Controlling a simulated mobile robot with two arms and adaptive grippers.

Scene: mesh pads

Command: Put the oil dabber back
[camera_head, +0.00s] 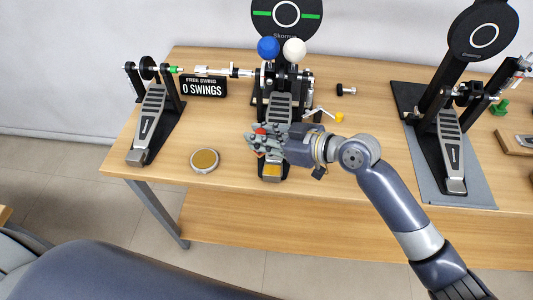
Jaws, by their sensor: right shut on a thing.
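My right gripper (256,141) is over the footboard of the middle pedal (278,110). It is shut on a small red thing (260,131), of which only a little shows between the fingers. This may be the oil dabber, but the fingers hide most of it and I cannot tell for sure. I cannot tell whether it touches the pedal. My left gripper is not in view.
A left pedal (153,117), a "0 SWINGS" sign (203,87) and a round tin (204,160) stand on the wooden table (230,178). A right pedal (448,150) stands on a grey pad. Small yellow (339,117), black (345,90) and green (500,107) parts lie about.

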